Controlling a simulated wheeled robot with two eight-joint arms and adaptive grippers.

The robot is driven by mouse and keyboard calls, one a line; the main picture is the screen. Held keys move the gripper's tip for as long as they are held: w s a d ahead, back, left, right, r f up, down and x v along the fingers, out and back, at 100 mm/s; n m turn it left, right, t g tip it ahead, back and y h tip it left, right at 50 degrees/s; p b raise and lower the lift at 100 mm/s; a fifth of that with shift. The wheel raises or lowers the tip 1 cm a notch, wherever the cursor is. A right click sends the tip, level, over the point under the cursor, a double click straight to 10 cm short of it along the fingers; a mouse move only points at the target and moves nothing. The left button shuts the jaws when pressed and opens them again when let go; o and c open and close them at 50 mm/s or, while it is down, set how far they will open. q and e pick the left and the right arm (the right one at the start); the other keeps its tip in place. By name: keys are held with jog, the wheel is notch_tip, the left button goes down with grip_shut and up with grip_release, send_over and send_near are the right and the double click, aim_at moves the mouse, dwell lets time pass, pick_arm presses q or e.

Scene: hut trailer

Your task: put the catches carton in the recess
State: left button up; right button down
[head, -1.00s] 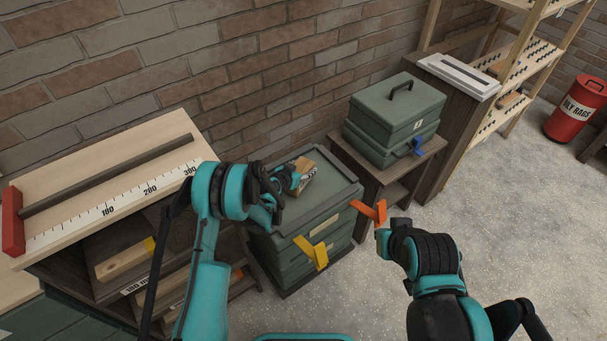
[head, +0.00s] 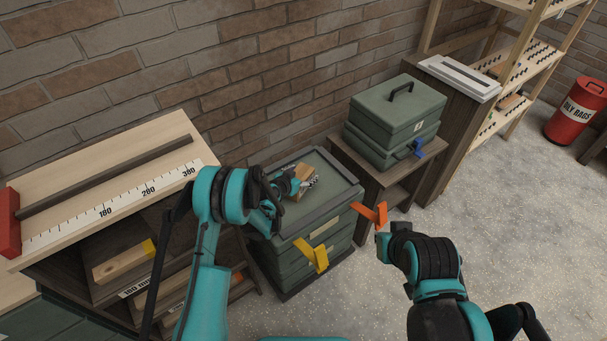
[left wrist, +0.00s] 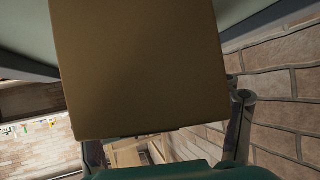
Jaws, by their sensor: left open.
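The catches carton (head: 303,177), a small brown cardboard box with a printed side, is at the recessed top (head: 325,197) of the stacked green case, inside its raised rim. I cannot tell whether it rests fully on the surface. My left gripper (head: 291,186) is open at the carton's near left side. In the left wrist view the carton (left wrist: 140,65) fills the middle, with finger parts beside its lower edge. My right gripper (head: 382,242) is in front of the case, apart from the carton; its fingers are not clear.
The case has a yellow latch (head: 313,255) and an orange latch (head: 371,214) sticking out, the orange one close to my right gripper. A bench with a ruler (head: 120,206) stands left. A green toolbox (head: 396,105) stands on a side table to the right. A brick wall is behind.

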aim_at(300, 175)
pick_arm(q)
jog(key=p+v, duration=0.1)
jog(key=v, duration=0.5)
jog(key=shift+w+r+p, duration=0.1)
jog(key=shift+w+p, duration=0.05)
jog(key=shift+p, duration=0.25)
jog(key=v, duration=0.1)
jog(key=b+v, duration=0.1)
jog(key=v, duration=0.2)
jog(key=shift+a+f+b, duration=0.1)
jog(key=shift+f+b, duration=0.15)
jog(key=shift+b, duration=0.1)
jog(key=s+a+r+n+g+y, duration=0.1)
jog(key=s+a+r, duration=0.2)
jog(key=s+r, duration=0.4)
jog(key=s+a+r+n+g+y, duration=0.15)
jog(key=s+r, duration=0.35)
jog(key=r, duration=0.5)
jog(key=s+a+r+n+y, duration=0.1)
jog(key=s+a, duration=0.1)
jog(key=s, duration=0.5)
jog(key=s+a+r+n+y, duration=0.1)
jog(key=s+a, duration=0.2)
jog(key=s, duration=0.4)
jog(key=s+a+r+n+g+y, duration=0.1)
jog(key=s+a, duration=0.2)
jog(key=s, duration=0.4)
jog(key=shift+a+r, duration=0.2)
jog(key=shift+a, duration=0.05)
jog(key=shift+n+y, duration=0.25)
